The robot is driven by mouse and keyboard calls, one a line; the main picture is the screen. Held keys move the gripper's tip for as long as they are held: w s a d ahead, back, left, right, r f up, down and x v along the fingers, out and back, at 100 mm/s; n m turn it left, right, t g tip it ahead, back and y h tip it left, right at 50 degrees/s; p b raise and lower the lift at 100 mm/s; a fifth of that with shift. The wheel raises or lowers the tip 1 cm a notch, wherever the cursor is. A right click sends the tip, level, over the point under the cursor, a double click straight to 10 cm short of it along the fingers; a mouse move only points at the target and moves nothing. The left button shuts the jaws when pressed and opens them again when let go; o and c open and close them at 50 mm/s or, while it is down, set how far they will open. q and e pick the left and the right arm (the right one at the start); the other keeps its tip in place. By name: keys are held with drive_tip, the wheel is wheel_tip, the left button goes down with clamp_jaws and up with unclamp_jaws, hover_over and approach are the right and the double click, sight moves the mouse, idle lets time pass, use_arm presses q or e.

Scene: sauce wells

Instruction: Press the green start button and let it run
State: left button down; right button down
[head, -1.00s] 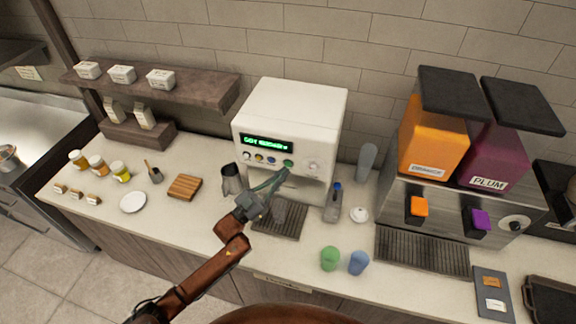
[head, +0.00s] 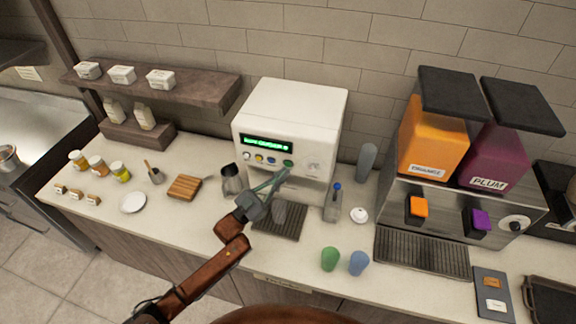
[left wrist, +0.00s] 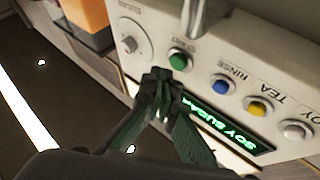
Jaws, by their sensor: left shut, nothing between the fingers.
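The white machine (head: 296,106) stands at the middle of the counter. Its green start button (head: 288,163) is at the right of the button row, and it also shows in the left wrist view (left wrist: 180,59) beside blue, yellow and white buttons. My left gripper (head: 283,171) is shut and empty. In the left wrist view its fingertips (left wrist: 157,77) are close to the green button, with a small gap showing. The display (left wrist: 219,129) is lit with green text beginning "SOY".
A metal pitcher (head: 231,180) stands left of the machine, and a bottle with a blue top (head: 333,205) stands right of it. Green (head: 330,259) and blue (head: 358,263) cups stand in front. A two-tank dispenser (head: 430,212) is at the right.

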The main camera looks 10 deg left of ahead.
use_arm(q)
drive_tip(key=shift+w, duration=0.1)
drive_tip(key=shift+w, duration=0.35)
drive_tip(key=shift+w+b, duration=0.45)
drive_tip(key=shift+b, duration=0.05)
idle(0.6)
drive_tip(key=shift+s, duration=0.1)
drive_tip(key=shift+s+p, duration=0.5)
drive_tip(key=shift+s, duration=0.35)
drive_tip(key=s+p, duration=0.2)
drive_tip(key=s, duration=0.3)
drive_tip(key=shift+a, duration=0.1)
idle(0.3)
